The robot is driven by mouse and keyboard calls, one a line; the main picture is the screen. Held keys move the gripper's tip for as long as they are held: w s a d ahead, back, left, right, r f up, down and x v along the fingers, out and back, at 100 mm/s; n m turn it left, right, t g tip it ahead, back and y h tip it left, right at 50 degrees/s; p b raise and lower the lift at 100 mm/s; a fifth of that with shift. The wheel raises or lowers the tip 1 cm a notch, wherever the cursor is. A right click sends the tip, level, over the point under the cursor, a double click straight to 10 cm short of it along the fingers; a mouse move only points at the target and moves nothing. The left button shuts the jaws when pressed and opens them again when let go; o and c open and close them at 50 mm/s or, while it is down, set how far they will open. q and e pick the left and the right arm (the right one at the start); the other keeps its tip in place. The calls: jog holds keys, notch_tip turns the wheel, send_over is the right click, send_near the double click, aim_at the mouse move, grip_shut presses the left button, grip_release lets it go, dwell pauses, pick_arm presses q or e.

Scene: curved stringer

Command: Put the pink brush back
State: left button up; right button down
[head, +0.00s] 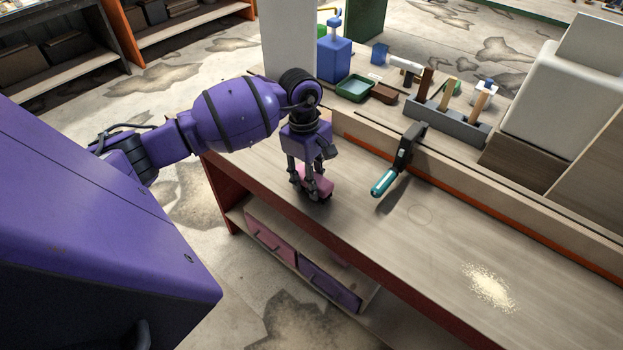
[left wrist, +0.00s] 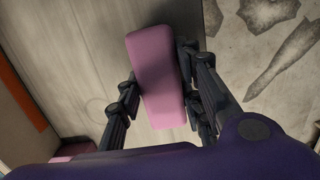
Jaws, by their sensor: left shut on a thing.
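The pink brush (head: 318,180) is between the fingers of my left gripper (head: 312,190), low over the left end of the workbench (head: 440,240), near its front edge. In the left wrist view the brush shows as a long pink block (left wrist: 157,75) with my left gripper's fingers (left wrist: 160,95) shut on its two sides. I cannot tell whether its underside touches the bench. My right gripper is in neither view.
A tool with a teal handle (head: 384,181) leans at the back ledge. Behind it stand a grey tool holder (head: 447,120), a green tray (head: 355,88) and a blue container (head: 334,58). Pale sawdust (head: 489,286) lies at the right. The bench's middle is clear.

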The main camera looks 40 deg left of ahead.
pick_arm(q)
jog(key=shift+f, duration=0.25)
jog(key=shift+f, duration=0.25)
jog(key=o, duration=1.1)
jog(key=shift+r, duration=0.15)
jog(key=r, duration=0.4)
jog(key=a+r, duration=0.1)
jog(key=r, duration=0.7)
jog(key=shift+w+a+b, duration=0.1)
jog(key=shift+a+b, duration=0.15)
jog(key=shift+b, duration=0.15)
